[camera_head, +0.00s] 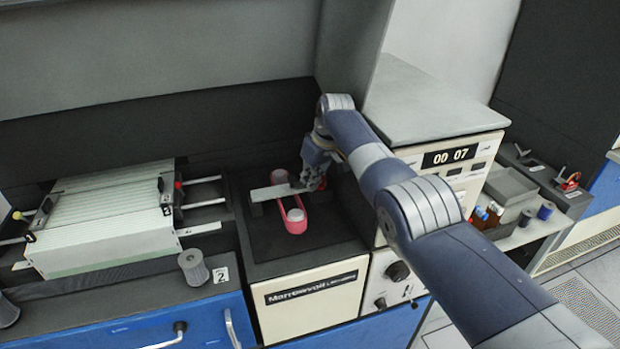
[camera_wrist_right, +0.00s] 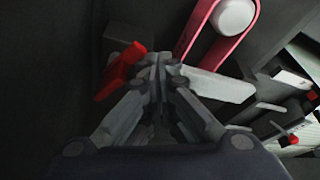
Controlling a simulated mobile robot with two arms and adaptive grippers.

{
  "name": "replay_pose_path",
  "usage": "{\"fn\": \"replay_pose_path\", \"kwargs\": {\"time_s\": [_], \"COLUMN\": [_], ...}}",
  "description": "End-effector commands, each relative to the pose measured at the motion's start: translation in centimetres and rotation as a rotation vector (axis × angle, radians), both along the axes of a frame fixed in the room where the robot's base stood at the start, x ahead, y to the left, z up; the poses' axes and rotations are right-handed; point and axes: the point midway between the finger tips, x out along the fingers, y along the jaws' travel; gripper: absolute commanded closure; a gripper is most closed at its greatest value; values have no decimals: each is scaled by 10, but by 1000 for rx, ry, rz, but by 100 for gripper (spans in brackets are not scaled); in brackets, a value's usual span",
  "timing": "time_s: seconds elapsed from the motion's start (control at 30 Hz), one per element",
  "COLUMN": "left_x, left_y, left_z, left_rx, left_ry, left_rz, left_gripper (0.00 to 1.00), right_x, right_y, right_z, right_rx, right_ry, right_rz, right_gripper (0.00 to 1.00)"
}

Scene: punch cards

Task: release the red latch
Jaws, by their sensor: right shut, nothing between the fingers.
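The red latch (camera_wrist_right: 121,70) shows in the right wrist view as a small bright red lever. It lies just left of my right fingertips. In the head view the latch is mostly hidden behind my right gripper (camera_head: 304,184). That gripper is at the right end of a flat grey bar on the dark top of the Marrowvolt machine. In the wrist view my right gripper (camera_wrist_right: 160,68) has its fingers together and holds nothing. I cannot tell whether it touches the latch. My left gripper is not in view.
A pink belt (camera_head: 294,224) loops around white rollers, crossed by the grey bar (camera_head: 268,192). A card stack (camera_head: 110,215) with rods stands left. A counter box (camera_head: 450,157) reading 00 07 stands right. A dark wall rises behind.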

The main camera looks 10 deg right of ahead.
Motion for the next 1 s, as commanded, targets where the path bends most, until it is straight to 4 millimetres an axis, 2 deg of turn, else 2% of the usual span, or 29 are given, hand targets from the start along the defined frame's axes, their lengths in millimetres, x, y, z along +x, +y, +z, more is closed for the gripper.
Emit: {"fn": "replay_pose_path", "kwargs": {"time_s": [0.2,1.0], "left_x": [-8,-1], "left_y": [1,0], "left_z": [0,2], "left_rx": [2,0], "left_ry": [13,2], "left_rz": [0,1], "left_gripper": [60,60], "right_x": [0,0], "right_y": [0,-1], "right_z": [0,0], "right_rx": [-1,-1], "right_ry": [1,-1], "right_rz": [0,0], "right_gripper": [100,100]}}
